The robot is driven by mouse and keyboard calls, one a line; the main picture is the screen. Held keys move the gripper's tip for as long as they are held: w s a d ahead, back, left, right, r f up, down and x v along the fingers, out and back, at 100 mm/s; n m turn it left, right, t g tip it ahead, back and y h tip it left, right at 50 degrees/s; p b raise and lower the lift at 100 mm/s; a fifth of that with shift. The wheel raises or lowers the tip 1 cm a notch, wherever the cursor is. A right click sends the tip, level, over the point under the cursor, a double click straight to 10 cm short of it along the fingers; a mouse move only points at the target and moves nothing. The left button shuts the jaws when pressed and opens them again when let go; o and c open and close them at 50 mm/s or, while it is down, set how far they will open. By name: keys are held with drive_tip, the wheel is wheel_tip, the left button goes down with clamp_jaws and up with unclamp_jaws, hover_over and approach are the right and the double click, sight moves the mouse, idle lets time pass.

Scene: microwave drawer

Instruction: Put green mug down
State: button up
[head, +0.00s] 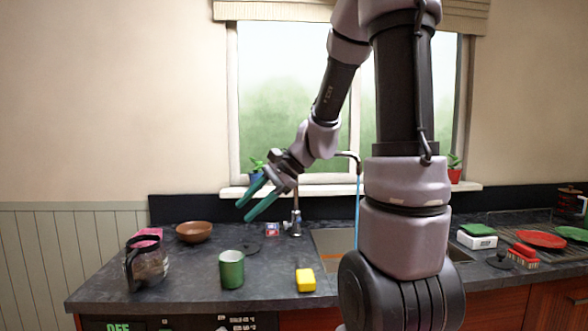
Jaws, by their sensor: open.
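The green mug (231,270) stands upright on the dark countertop (185,297), near its front edge and left of the sink. My gripper (251,201) is open, with its two green fingers apart and nothing between them. It is in the air above and slightly right of the mug, clear of it. The fingers point down and to the left.
A glass coffee pot (147,264) and a brown bowl (194,231) stand left of the mug. A yellow block (305,280) lies to its right. The faucet (296,215) and sink (330,240) are farther right. A red plate (541,239) lies at the far right.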

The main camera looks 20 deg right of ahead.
drive_tip(key=s+d+r+n+t+h, duration=0.2)
drive_tip(key=s+d+r+n+h, duration=0.1)
drive_tip(key=s+r+n, duration=0.1)
drive_tip(key=s+d+r+n+t+h, duration=0.2)
drive_tip(key=s+d+r+n+h, duration=0.1)
drive_tip(key=s+r, duration=0.4)
drive_tip(key=shift+s+n+h, duration=0.3)
drive_tip(key=shift+s+n, duration=0.4)
drive_tip(key=shift+s, duration=0.3)
